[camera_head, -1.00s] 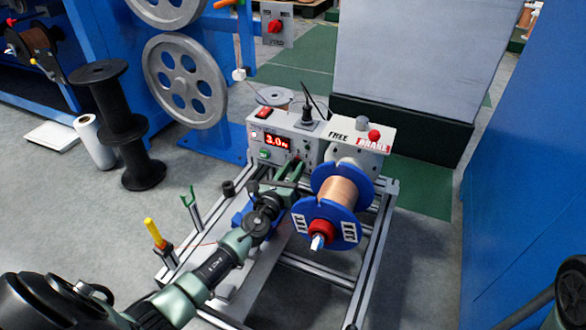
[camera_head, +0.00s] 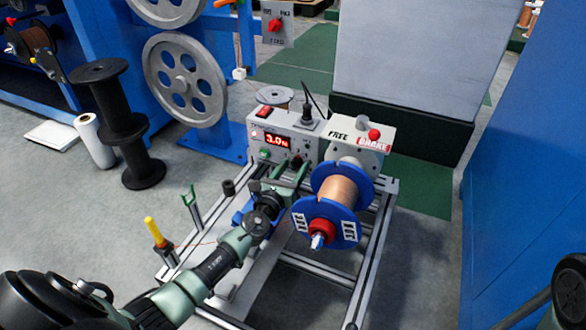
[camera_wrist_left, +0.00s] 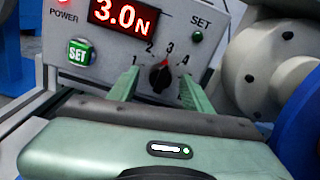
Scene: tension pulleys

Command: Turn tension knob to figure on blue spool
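The tension knob (camera_wrist_left: 160,76) is a small dark dial with a red mark on the grey control box (camera_head: 262,130). In the left wrist view its pointer is up, close to the 3 on the printed scale. The red display (camera_wrist_left: 120,14) reads 3.0 N. My left gripper (camera_wrist_left: 159,80) is open, with one green finger on each side of the knob and gaps between; in the head view it (camera_head: 290,170) is at the box's front. The blue spool (camera_head: 341,190) holds copper wire; figures on its white labels are too small to read. My right gripper is not in view.
The blue spool's flange stands close to the right of my left gripper. A yellow-topped post (camera_head: 153,232) and a green wire guide (camera_head: 190,198) stand left of my arm on the metal frame.

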